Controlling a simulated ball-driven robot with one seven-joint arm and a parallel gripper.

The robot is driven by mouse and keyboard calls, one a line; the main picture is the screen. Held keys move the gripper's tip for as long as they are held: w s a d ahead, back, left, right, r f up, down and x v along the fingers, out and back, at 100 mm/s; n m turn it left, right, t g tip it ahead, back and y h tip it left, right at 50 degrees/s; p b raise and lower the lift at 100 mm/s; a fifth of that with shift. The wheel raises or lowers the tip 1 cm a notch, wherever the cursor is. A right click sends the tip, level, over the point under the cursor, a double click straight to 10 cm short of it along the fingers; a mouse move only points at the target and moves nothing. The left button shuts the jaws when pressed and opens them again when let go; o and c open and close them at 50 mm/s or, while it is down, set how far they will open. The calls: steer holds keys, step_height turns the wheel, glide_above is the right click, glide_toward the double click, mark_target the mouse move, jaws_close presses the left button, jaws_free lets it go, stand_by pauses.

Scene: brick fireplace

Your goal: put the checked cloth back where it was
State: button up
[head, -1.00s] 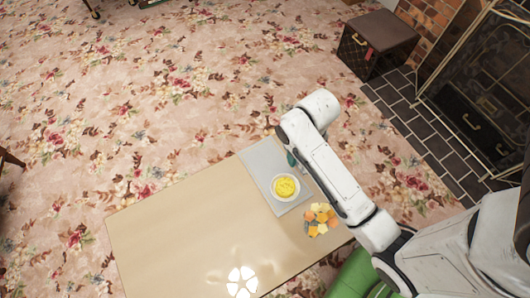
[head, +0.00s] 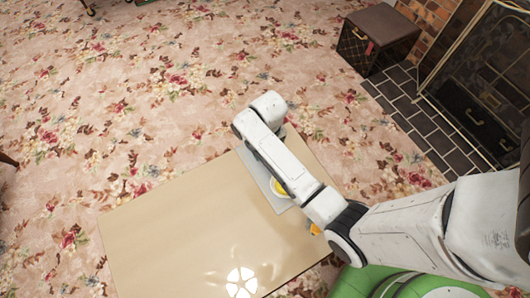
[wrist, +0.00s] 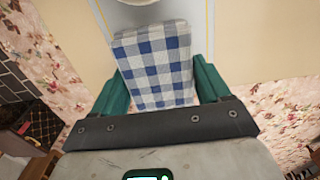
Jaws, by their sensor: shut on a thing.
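The blue-and-white checked cloth (wrist: 152,50) shows in the wrist view between the two green fingers of my gripper (wrist: 160,76), which is shut on it. The cloth looks like a flat folded piece reaching forward past the fingers. In the head view my arm hides the cloth and most of the gripper. A grey mat (head: 254,173) lies on the far right part of the beige table (head: 180,220). It also shows beyond the cloth in the wrist view (wrist: 186,12). I cannot tell whether the cloth touches anything below.
A bowl of yellow food (head: 279,189) stands on the mat, mostly hidden by my arm. Orange pieces (head: 314,229) show on the table beside my arm. The table's left part is clear. A dark box (head: 376,40) and the fireplace stand at right.

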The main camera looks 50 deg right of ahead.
steer(key=shift+w+f, duration=0.45)
steer(key=shift+f, duration=0.1)
steer(key=shift+w+f+b, duration=0.1)
steer(key=shift+f+b, duration=0.45)
steer(key=shift+f, duration=1.1)
steer(key=shift+f, duration=0.1)
steer(key=o, duration=1)
step_height(320, 180, up, 12)
steer(key=p, duration=0.3)
steer(key=s+a+r+n, duration=0.1)
steer(key=s+a, duration=0.1)
steer(key=s, duration=0.3)
steer(key=s+a+r+n, duration=0.1)
steer(key=s+a, duration=0.1)
steer(key=s, duration=0.4)
steer(key=s+a+r+n+t, duration=0.1)
steer(key=s+a+r+n, duration=0.1)
steer(key=s, duration=0.4)
steer(key=shift+a, duration=0.15)
